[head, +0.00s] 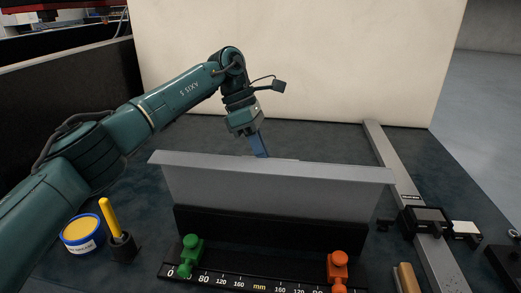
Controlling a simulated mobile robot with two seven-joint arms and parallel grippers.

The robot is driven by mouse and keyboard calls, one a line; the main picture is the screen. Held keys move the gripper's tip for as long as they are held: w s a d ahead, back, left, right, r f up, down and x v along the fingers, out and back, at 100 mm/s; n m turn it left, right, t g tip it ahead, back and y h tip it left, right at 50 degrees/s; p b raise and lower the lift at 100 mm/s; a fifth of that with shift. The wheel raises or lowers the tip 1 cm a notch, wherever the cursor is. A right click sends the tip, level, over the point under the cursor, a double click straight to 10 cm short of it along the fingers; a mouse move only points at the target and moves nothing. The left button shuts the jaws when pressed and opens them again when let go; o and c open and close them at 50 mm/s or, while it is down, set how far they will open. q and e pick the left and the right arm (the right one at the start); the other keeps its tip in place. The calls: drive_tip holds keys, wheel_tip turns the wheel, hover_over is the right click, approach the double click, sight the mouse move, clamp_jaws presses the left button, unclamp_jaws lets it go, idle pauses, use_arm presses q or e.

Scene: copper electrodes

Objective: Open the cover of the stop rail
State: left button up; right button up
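The stop rail (232,278) is a black bar with a white mm scale at the front. A green stop (190,255) sits on its left and an orange stop (338,268) on its right. The long grey cover (265,187) stands raised behind the rail, above a black strip, with a lip along its top; the scale and both stops are uncovered. My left gripper (262,150) points down at the cover's top edge, near its middle. Its blue finger tip is at or just behind the lip; contact and finger gap cannot be told. My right gripper is not in view.
A yellow-blue tin (82,233) and a black holder with a yellow handle (122,245) stand at left. A grey metal rail (395,165) with a black slide block (428,219) runs along the right. A pale board (300,60) closes off the back.

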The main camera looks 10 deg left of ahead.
use_arm(q)
drive_tip(key=o, duration=0.4)
drive_tip(key=shift+w+f, duration=0.1)
drive_tip(key=shift+f, duration=0.45)
drive_tip(key=shift+o, duration=0.3)
drive_tip(key=shift+r, duration=0.15)
drive_tip(key=v, duration=1.2)
